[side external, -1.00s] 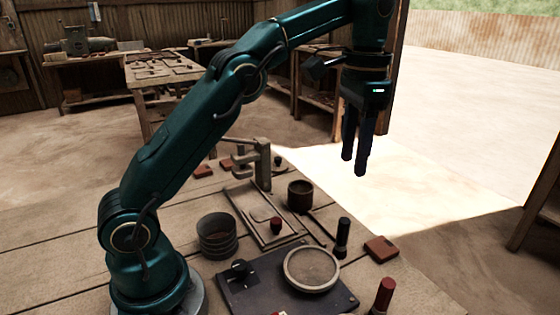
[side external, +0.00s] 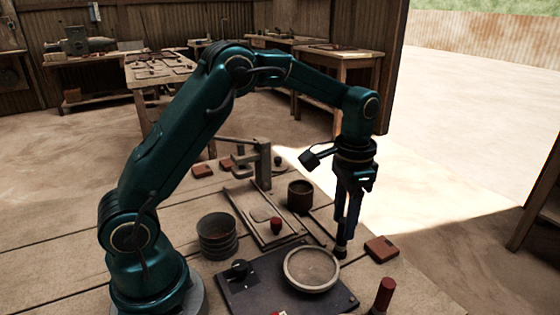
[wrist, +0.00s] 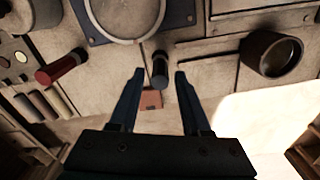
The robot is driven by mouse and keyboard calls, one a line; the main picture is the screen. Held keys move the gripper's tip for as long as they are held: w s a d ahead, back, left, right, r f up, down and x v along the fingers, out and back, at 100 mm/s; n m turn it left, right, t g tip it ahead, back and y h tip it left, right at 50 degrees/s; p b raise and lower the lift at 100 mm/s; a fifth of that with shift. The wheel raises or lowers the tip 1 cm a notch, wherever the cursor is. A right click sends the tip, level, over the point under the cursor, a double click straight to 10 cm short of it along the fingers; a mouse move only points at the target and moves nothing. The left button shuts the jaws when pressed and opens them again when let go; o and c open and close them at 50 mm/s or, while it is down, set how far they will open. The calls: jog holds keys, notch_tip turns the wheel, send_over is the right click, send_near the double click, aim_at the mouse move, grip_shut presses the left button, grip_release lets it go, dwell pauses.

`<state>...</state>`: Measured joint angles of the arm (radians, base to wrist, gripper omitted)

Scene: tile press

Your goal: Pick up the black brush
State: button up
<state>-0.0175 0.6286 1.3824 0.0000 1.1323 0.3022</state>
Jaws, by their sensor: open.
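The black brush (side external: 340,252) stands upright on the wooden table, just right of the round dish. In the side view my fingers hide most of it and only its lower part shows. In the wrist view the black brush (wrist: 159,68) appears between my two fingertips, with a gap on each side. My gripper (side external: 344,232) points down over the brush with its fingers open, and it also shows open in the wrist view (wrist: 160,74).
A round dish (side external: 288,276) on a dark board (side external: 240,293) is close to the brush's left. A red-brown tile (side external: 381,249) lies close to its right. A red-handled tool (side external: 383,294) stands in front. A dark cup (side external: 299,195) and the press (side external: 263,165) stand behind.

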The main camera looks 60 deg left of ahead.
aim_at(341, 242)
jog(key=shift+f, duration=3.25)
grip_shut()
